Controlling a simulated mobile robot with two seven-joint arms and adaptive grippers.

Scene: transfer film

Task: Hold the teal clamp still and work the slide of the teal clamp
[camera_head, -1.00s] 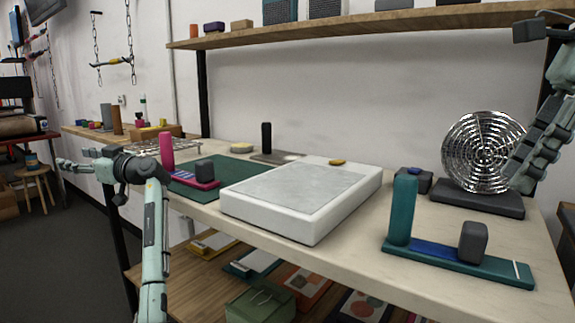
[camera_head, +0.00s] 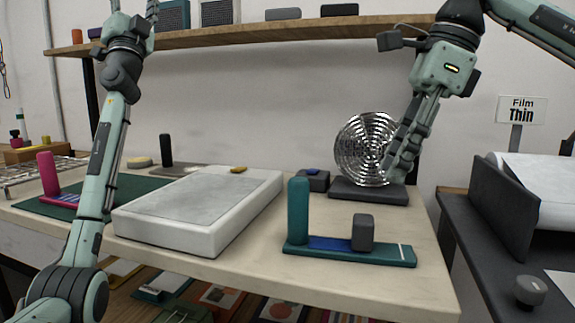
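The teal clamp (camera_head: 298,222) stands on the right half of the pale table. It has a flat teal base with a blue strip, a tall rounded teal post at its left end and a grey block, the slide (camera_head: 362,233), right of the middle. My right gripper (camera_head: 398,170) hangs above and behind the clamp, fingers down, overlapping the right side of a round metal disc. Its fingers overlap in view, so their opening is unclear. My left gripper (camera_head: 134,8) is raised at the top left, fingers spread and cut by the top edge. Neither touches the clamp.
The ridged metal disc (camera_head: 362,150) stands on a dark base behind the clamp, beside a small dark box (camera_head: 314,181). A white light box (camera_head: 190,236) lies left of the clamp. A pink clamp (camera_head: 48,178) is far left. A shelf (camera_head: 270,34) runs above.

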